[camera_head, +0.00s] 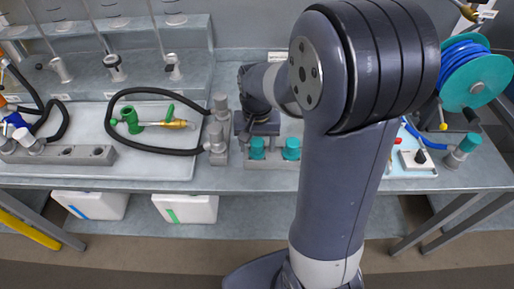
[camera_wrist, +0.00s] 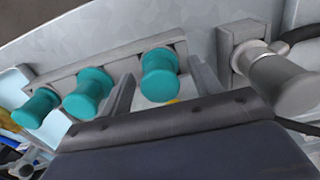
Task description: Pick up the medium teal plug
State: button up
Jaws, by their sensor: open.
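Three teal plugs stand in a row on a grey rack (camera_wrist: 110,70) in the wrist view: one at left (camera_wrist: 36,108), one in the middle (camera_wrist: 88,92) and one at right (camera_wrist: 160,75). I cannot tell for sure which is the medium one. My gripper (camera_wrist: 162,82) is open, its two fingers on either side of the right plug, apparently not closed on it. In the head view my gripper (camera_head: 258,126) is over the rack's left end, just behind a teal plug (camera_head: 257,148). A second plug (camera_head: 291,149) stands to its right; the third is hidden by my arm.
A grey hose fitting (camera_wrist: 275,80) stands close beside the rack; it also shows in the head view (camera_head: 217,145). A tray (camera_head: 150,165) with a black hose and green valve lies left. A blue hose reel (camera_head: 475,80) stands at right.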

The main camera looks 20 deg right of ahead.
aim_at(257, 141)
jog(key=shift+f, duration=0.1)
jog(key=shift+c, duration=0.2)
jog(key=c, duration=1)
notch_tip(257, 141, up, 10)
jog(key=shift+r, duration=0.1)
jog(key=shift+c, duration=0.2)
